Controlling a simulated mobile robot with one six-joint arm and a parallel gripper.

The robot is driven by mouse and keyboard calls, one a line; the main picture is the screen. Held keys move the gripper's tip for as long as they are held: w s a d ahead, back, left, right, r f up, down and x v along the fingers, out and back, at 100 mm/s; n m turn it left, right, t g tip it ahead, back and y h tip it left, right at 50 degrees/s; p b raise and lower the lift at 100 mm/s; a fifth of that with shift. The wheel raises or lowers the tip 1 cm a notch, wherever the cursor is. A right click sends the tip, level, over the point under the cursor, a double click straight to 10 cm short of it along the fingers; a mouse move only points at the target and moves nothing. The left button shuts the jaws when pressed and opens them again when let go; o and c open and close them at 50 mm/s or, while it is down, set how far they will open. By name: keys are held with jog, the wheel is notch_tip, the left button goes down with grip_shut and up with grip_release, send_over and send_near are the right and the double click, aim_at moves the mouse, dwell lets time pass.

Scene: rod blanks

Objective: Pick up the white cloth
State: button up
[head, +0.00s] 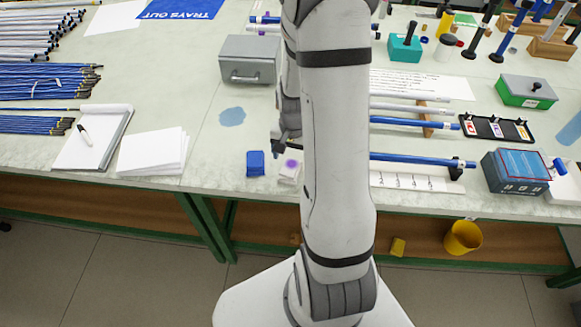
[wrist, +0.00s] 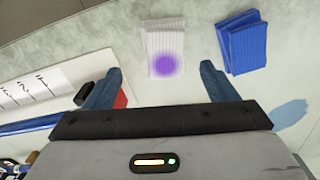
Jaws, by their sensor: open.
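The white cloth (wrist: 165,33) is a small folded pad with ribbed lines and a purple spot. It lies flat on the bench near the front edge. In the head view the cloth (head: 288,172) shows just left of my arm, partly hidden by it. My gripper (wrist: 160,78) is open and empty. In the wrist view the cloth lies beyond the fingertips, roughly centred across the gap between them. In the head view my gripper (head: 284,140) is mostly hidden by my arm.
A folded blue cloth (wrist: 243,45) lies right of the white one in the wrist view, a small gap between them. A light blue patch (head: 232,117) and a grey metal box (head: 249,60) are behind. Blue rods (head: 415,158) and a marked white strip (head: 410,182) lie to the right.

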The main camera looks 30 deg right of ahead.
aim_at(291, 167)
jog(key=shift+w+a+f+p, duration=0.15)
jog(key=shift+f+p, duration=0.15)
jog(key=shift+f, duration=1.15)
jog(key=shift+w+a+f+p, duration=0.1)
jog(key=shift+f+p, duration=0.2)
jog(key=shift+f, duration=1.15)
jog(key=shift+s, duration=0.1)
jog(key=c, duration=1.1)
